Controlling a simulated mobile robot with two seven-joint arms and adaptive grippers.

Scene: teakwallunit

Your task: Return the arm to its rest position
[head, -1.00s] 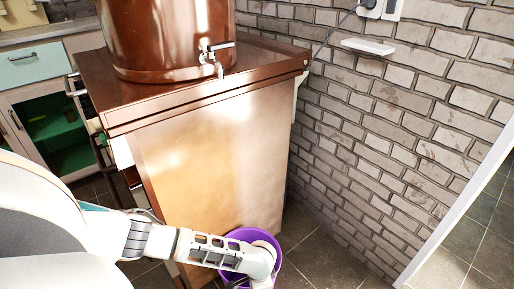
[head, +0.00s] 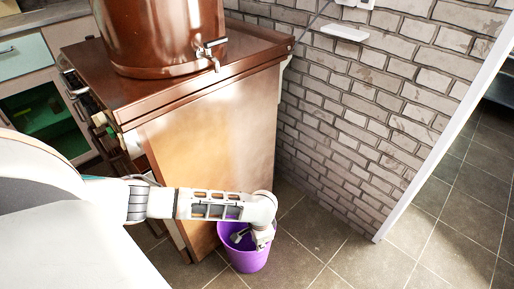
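My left arm (head: 215,204) comes in from the left and reaches across the front of the copper-brown cabinet. Its wrist bends down at the purple bucket (head: 248,262), which stands on the floor by the cabinet's lower right corner. My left gripper (head: 243,238) is at the bucket's mouth, partly hidden by the wrist and rim. I cannot tell whether its fingers are open or shut, or whether it touches the bucket. My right gripper is out of view.
The brown cabinet (head: 205,145) carries a large copper vessel (head: 155,35) with a tap (head: 210,50). A brick wall (head: 370,110) with a small white shelf (head: 344,32) stands to the right. Tiled floor (head: 320,245) is clear right of the bucket.

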